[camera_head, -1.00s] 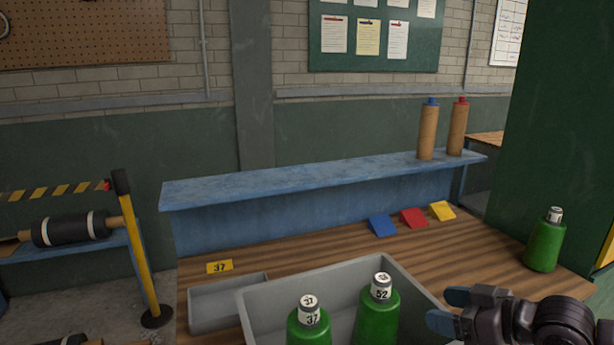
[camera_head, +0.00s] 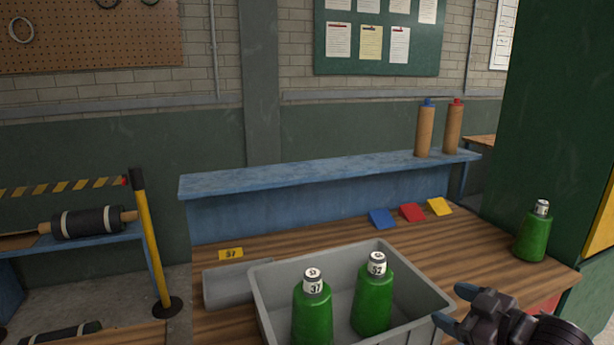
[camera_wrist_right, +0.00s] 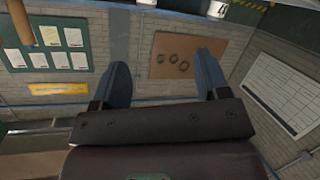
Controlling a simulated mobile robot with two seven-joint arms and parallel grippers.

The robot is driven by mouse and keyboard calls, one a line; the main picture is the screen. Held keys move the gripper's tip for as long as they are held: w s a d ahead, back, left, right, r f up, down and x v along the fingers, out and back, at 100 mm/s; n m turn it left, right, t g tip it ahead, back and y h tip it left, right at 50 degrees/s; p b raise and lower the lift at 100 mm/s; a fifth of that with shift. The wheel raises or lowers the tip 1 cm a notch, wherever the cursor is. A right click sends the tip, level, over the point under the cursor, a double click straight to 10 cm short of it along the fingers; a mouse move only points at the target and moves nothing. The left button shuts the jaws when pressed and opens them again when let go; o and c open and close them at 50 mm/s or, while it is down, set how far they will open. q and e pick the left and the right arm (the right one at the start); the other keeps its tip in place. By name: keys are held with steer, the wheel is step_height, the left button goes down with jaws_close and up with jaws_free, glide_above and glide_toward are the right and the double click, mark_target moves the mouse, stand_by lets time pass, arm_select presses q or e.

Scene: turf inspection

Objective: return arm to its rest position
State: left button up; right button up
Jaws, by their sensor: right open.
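My right gripper (camera_head: 457,308) is at the lower right in the head view, beside the right wall of the grey bin. In the right wrist view its two blue fingers (camera_wrist_right: 166,85) stand wide apart with nothing between them, and the wall shows beyond. My left gripper is in neither view.
A grey bin (camera_head: 413,272) on the wooden bench (camera_head: 480,250) holds green bottles marked 37 (camera_head: 313,315) and 52 (camera_head: 374,300). Another green bottle (camera_head: 533,237) stands at the right. A blue shelf (camera_head: 320,172) carries two brown tubes. A yellow post (camera_head: 153,245) stands left.

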steer(key=s+d+f+m+h, duration=0.1)
steer(key=s+f, duration=0.3)
steer(key=f, duration=0.4)
steer(key=s+f+m+t+h, duration=0.1)
steer(key=s+f+m+h, duration=0.3)
steer(key=f, duration=0.5)
steer(key=shift+s+d+f, duration=0.25)
steer(key=shift+d+f, duration=0.05)
steer(key=shift+d, duration=0.1)
steer(key=s+f+m+h, duration=0.1)
steer(key=s+f, duration=0.2)
steer(key=s, duration=0.1)
steer(key=s+f+m+g+h, duration=0.1)
steer(key=s+f+m, duration=0.1)
steer(key=s+f, duration=0.1)
steer(key=s+f+m+g+h, duration=0.1)
steer(key=s+f, duration=0.3)
steer(key=s, duration=0.2)
steer(key=shift+s+a+f, duration=0.1)
steer(key=shift+a, duration=0.25)
steer(key=shift+c, duration=0.2)
